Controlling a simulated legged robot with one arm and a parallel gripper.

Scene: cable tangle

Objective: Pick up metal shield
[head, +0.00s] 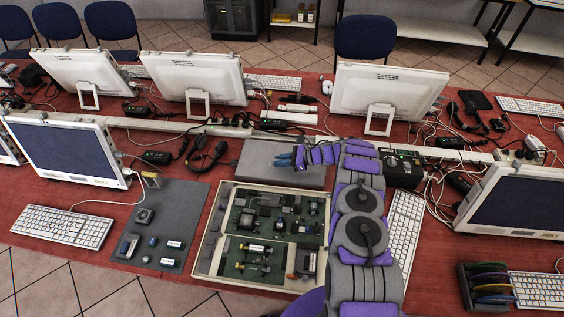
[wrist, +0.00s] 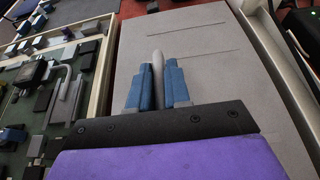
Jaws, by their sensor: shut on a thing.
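My gripper (head: 299,157) has blue fingers and is over the grey slab behind the open case. In the wrist view, its fingers (wrist: 157,80) are shut on a slim pale grey piece (wrist: 158,66) with a rounded tip. The piece shows only edge-on, so I cannot tell for certain that it is the metal shield. The grey slab (head: 256,172) lies below; it fills the middle of the wrist view (wrist: 205,55). Whether the piece touches the slab is unclear.
An open beige case (head: 203,250) with a green circuit board (head: 277,252) stands in front. A dark mat (head: 185,203) with several small parts lies left of it. Monitors, keyboards and cables crowd the red table. A black box (head: 403,168) is right of my arm.

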